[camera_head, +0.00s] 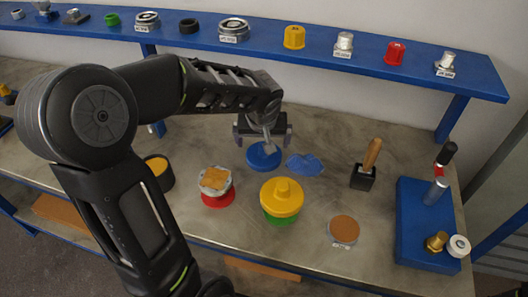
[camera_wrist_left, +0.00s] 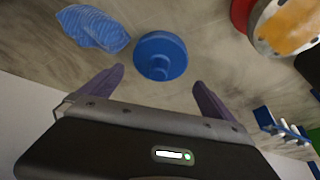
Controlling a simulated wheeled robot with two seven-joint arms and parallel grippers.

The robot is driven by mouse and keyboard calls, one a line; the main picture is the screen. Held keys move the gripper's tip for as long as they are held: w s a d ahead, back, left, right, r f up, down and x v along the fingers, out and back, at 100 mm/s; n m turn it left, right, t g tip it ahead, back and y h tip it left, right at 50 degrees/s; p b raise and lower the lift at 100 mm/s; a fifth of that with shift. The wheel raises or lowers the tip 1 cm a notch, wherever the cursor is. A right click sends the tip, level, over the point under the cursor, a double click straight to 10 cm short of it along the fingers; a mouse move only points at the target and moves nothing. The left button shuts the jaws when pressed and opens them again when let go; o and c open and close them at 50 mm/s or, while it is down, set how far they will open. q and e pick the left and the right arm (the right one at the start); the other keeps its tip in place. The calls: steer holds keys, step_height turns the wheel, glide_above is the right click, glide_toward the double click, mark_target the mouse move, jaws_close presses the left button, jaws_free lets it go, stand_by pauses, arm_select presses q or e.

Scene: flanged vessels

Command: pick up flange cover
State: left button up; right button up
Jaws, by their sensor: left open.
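A round blue flange cover with a raised knob (camera_head: 263,156) lies on the grey worktable, below my left gripper in the head view. In the left wrist view the blue cover (camera_wrist_left: 161,56) sits beyond the fingertips, roughly centred between them. My left gripper (camera_head: 263,138) is open and empty; its two dark fingers (camera_wrist_left: 158,85) are spread wide in the wrist view. A yellow cover (camera_head: 282,194) sits on a green flanged vessel (camera_head: 281,217). My right gripper does not show.
A crumpled blue cloth (camera_head: 305,164) lies right beside the blue cover. A red-based vessel (camera_head: 216,197), a dark pot with yellow inside (camera_head: 158,170), a wooden-handled tool (camera_head: 365,172) and a blue stand (camera_head: 418,215) are on the table. A blue shelf (camera_head: 270,40) runs behind.

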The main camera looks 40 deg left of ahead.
arm_select(q)
steer(key=shift+f, duration=0.3)
steer(key=p+x, duration=0.1)
steer(key=x, duration=0.3)
steer(key=shift+w+f, duration=0.2)
steer(key=shift+f, duration=0.1)
steer(key=shift+c, duration=0.3)
steer(key=c, duration=1)
step_height(320, 180, up, 10)
steer(key=shift+r, duration=0.1)
